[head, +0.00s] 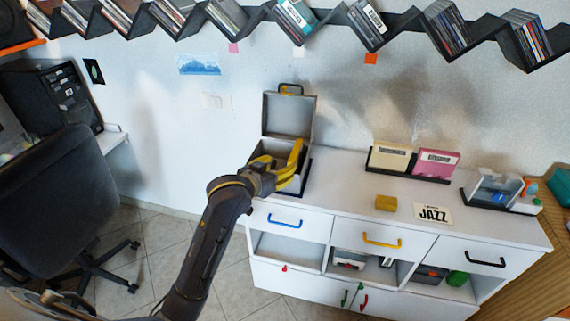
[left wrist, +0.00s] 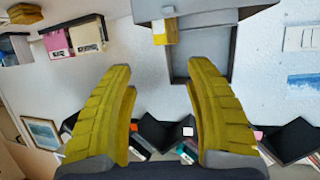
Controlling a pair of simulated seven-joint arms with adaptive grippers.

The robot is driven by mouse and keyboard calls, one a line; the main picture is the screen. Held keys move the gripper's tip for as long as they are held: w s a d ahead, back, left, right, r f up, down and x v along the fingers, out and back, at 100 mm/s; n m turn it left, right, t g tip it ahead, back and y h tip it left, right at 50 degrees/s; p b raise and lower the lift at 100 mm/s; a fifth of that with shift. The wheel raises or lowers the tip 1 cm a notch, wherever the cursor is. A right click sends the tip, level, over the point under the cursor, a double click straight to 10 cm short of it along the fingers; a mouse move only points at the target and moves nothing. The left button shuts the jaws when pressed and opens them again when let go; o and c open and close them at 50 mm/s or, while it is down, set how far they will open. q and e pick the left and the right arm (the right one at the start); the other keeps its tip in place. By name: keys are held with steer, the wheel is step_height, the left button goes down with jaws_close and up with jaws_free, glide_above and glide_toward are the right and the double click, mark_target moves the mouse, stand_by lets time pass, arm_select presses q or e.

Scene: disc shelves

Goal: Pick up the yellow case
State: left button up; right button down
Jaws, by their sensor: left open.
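My left gripper (head: 280,172) is open and empty at the front of an open grey box (head: 286,118) on the white cabinet. In the left wrist view, its two yellow fingers (left wrist: 160,75) spread apart. A yellow case with a pale edge (left wrist: 159,34) shows beyond the fingertips, between their lines, at the grey box (left wrist: 190,65). The case is apart from both fingers. In the head view my gripper covers that spot, so I cannot make out the case there. My right gripper is not in view.
A cream case (head: 390,158) and a pink case (head: 436,163) stand in a black holder. A small yellow block (head: 386,203) and a JAZZ card (head: 433,214) lie on the cabinet top (head: 345,190). A zigzag disc shelf (head: 405,22) runs along the wall above.

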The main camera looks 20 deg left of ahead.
mark_target(294, 152)
arm_select(q)
steer(key=shift+n, duration=0.3)
steer(key=x, duration=0.5)
steer(key=a+x, duration=0.1)
steer(key=x, duration=0.5)
steer(key=r+x, duration=0.1)
steer(key=x, duration=0.4)
steer(key=shift+w+a+f, duration=0.1)
steer(key=shift+w+a, duration=0.25)
steer(key=shift+w, duration=0.2)
steer(key=shift+o, duration=0.3)
jaws_close()
steer(key=shift+y, duration=0.4)
